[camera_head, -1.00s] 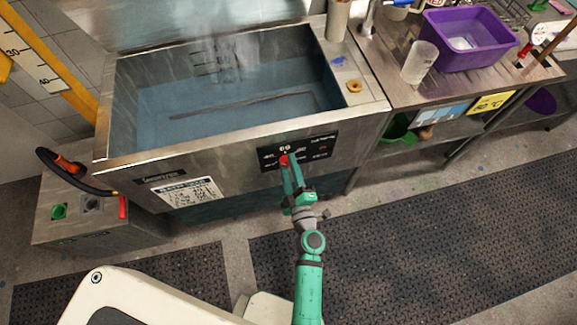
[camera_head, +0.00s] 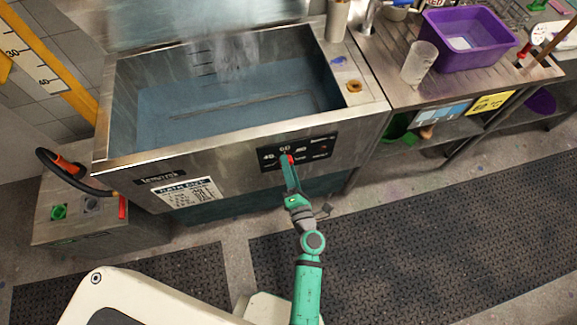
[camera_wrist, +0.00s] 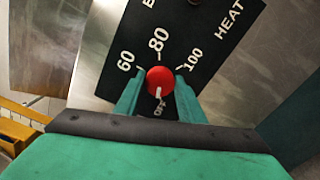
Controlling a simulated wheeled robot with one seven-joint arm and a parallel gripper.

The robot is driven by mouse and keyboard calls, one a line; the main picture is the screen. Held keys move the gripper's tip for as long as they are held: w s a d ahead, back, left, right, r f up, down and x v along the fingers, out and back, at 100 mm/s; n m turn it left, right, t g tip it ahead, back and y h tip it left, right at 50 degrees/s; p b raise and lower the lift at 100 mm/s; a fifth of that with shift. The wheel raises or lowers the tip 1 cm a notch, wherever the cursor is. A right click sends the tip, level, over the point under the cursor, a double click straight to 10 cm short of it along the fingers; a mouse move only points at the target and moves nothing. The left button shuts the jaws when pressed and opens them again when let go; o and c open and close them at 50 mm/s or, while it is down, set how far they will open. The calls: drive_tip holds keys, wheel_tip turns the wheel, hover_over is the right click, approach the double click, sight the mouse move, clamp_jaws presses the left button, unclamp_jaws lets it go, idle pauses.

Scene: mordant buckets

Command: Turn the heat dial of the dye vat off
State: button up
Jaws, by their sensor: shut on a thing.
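The dye vat (camera_head: 215,165) is a steel tank of steaming blue liquid. On its front is a black heat panel (camera_head: 322,146), which also fills much of the wrist view (camera_wrist: 205,45). The red heat dial (camera_wrist: 160,78) sits below the numbers 60, 80 and 100. Its white mark points down in the wrist view, at the OFF label. My gripper (camera_wrist: 158,88) is shut on the dial, one green finger on each side. In the head view my gripper (camera_head: 289,166) covers most of the dial, and only a little red shows.
A steel counter (camera_head: 385,60) on the right holds a purple tub (camera_head: 465,42) and a clear beaker (camera_head: 419,62). A grey box (camera_head: 75,215) with a green button stands left of the vat. Dark floor mats (camera_head: 430,225) lie in front.

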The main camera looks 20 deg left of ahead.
drive_tip(key=shift+f+n, duration=0.1)
drive_tip(key=shift+n, duration=0.8)
drive_tip(key=o, duration=1)
drive_tip(key=shift+o, duration=0.2)
drive_tip(key=shift+s, duration=0.1)
drive_tip(key=v, duration=1)
drive_tip(key=shift+s+d, duration=0.25)
drive_tip(key=shift+s, duration=0.05)
